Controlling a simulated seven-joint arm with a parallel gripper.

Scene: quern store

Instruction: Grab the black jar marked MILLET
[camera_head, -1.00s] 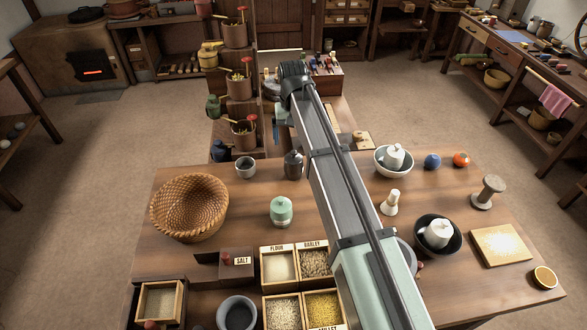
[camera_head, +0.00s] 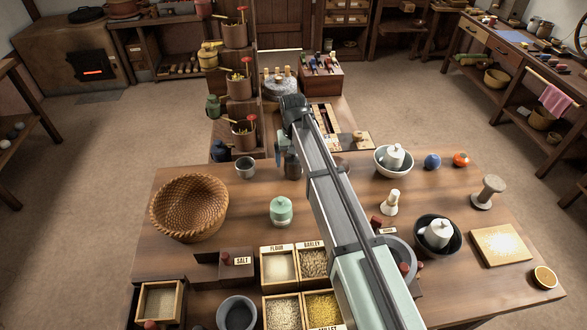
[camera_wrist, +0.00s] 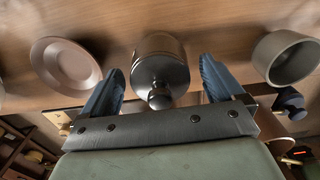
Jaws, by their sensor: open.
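A dark jar (camera_head: 292,168) with a knobbed lid stands upright at the far side of the wooden table, partly behind my gripper (camera_head: 284,146). In the wrist view the jar (camera_wrist: 160,60) appears between my gripper's two blue fingers (camera_wrist: 162,82), with its round knob toward the palm. The fingers are open, one on each side, with visible gaps to the jar. No marking on the jar can be read in either view. A label reading MILLET sits on a grain box (camera_head: 325,327) at the table's front.
A grey bowl (camera_head: 245,167) stands just left of the jar. A pale saucer (camera_wrist: 66,62) lies on its other side in the wrist view. A mint lidded pot (camera_head: 281,210) and a wicker basket (camera_head: 189,236) are nearer. Stacked shelves (camera_head: 238,118) rise behind.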

